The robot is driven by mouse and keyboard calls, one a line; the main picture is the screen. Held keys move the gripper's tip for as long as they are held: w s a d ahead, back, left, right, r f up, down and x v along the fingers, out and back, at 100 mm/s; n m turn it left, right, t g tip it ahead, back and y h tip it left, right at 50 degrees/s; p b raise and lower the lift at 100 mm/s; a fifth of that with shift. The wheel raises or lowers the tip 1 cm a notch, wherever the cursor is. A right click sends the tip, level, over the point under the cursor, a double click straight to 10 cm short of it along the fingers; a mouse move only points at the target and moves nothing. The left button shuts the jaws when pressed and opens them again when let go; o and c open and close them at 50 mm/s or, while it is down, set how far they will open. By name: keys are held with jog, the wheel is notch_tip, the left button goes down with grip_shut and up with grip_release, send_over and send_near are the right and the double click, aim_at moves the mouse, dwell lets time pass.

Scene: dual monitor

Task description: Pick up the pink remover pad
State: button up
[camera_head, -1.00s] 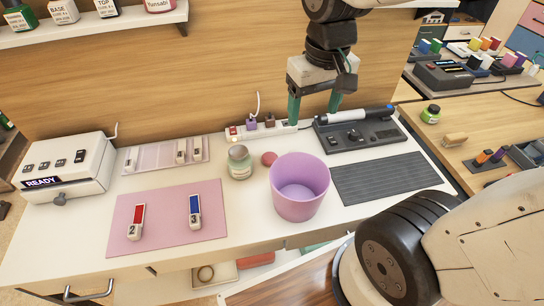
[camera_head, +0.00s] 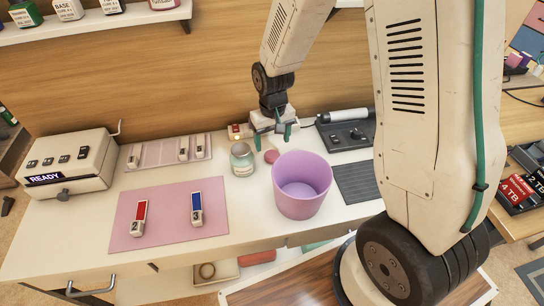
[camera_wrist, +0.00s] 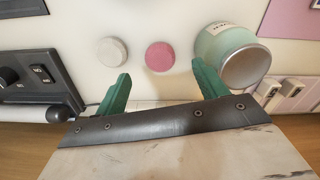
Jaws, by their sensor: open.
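The pink remover pad (camera_head: 271,156) is a small round disc on the white desk, between the green jar and the purple bin. In the wrist view the pad (camera_wrist: 159,56) lies flat just beyond and between the two fingertips. My gripper (camera_head: 272,146) is above the desk behind the pad, green fingers pointing down. In the wrist view my gripper (camera_wrist: 161,75) is open with nothing between its fingers. I cannot tell the exact height above the pad.
A green jar (camera_head: 243,162) stands close beside the pad. A white round pad (camera_wrist: 112,52) lies on its other side. The purple bin (camera_head: 301,190) stands in front. A pink mat (camera_head: 168,222) with two numbered sticks and a black device (camera_head: 348,132) are farther off.

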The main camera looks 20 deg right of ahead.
aim_at(272, 155)
jog(key=f, duration=0.6)
jog(key=shift+w+f, duration=0.2)
jog(key=shift+f, duration=0.1)
jog(key=c, duration=1.1)
